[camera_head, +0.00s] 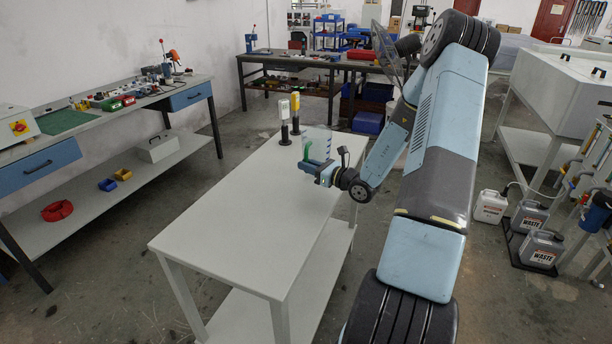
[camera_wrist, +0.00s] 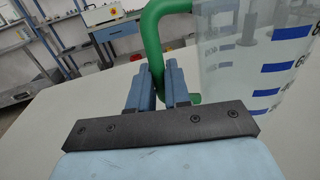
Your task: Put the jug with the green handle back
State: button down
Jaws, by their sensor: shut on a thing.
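The jug (camera_head: 318,146) is clear with blue marks and a green handle. It stands upright at the far end of the white table (camera_head: 240,205), at its right side. In the wrist view the jug (camera_wrist: 262,60) fills the upper right, and its green handle (camera_wrist: 152,38) passes between my fingers. My gripper (camera_wrist: 160,88) is shut on the handle. In the head view my gripper (camera_head: 322,172) is at the jug's lower front. I cannot tell whether the jug's base touches the table.
A white-topped holder (camera_head: 284,118) and a yellow-topped one (camera_head: 295,112) stand just left of the jug. The near part of the table is clear. A workbench (camera_head: 100,115) is on the left. Waste canisters (camera_head: 540,247) stand on the floor at the right.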

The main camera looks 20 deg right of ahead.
jog(key=shift+w+a+f, duration=0.1)
jog(key=shift+a+f, duration=0.15)
jog(key=shift+f, duration=1.55)
jog(key=c, duration=1)
grip_release()
jog(key=shift+c, duration=0.2)
